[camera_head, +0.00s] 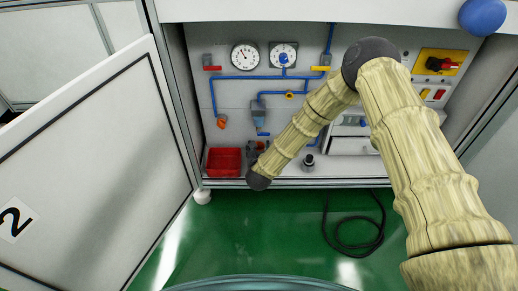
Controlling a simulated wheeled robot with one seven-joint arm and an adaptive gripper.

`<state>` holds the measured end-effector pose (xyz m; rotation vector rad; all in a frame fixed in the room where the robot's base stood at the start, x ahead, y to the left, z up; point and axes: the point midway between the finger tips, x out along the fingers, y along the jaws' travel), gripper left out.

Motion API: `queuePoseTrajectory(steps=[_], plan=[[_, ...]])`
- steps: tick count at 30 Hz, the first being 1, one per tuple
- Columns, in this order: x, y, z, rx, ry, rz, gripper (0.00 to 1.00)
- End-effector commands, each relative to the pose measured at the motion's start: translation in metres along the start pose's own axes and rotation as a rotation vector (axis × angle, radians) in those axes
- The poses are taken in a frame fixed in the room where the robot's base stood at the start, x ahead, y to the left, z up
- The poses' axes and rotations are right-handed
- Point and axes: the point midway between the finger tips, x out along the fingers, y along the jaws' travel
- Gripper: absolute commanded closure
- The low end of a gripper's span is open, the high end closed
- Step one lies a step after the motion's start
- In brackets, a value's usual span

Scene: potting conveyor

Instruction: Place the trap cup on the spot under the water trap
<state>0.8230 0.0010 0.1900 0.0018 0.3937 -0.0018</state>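The water trap (258,113), a grey-blue bowl on the blue piping, hangs on the back wall of the cabinet. A small dark grey cylinder (308,163), perhaps the trap cup, stands upright on the cabinet floor to the right of my wrist. My arm reaches in from the right and bends down to a dark wrist joint in front of the shelf. Small dark and reddish parts (262,145) show just beyond the wrist, below the trap; they may be my gripper. Its fingers are not clear, and my forearm hides part of the floor under the trap.
A red bin (224,162) stands left of my wrist. Gauges (244,56), blue pipes and an orange fitting (221,121) line the back wall. A white door (95,150) stands open at left. A black hose (357,240) lies on the green floor.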

Motion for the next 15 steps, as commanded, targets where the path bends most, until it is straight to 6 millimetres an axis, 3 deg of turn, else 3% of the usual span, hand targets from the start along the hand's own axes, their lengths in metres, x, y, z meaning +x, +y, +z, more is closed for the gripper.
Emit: queuePoseTrajectory(steps=[15], plan=[[-0.0088,-0.0005,0.0041,0.0,0.003,0.0,0.35]])
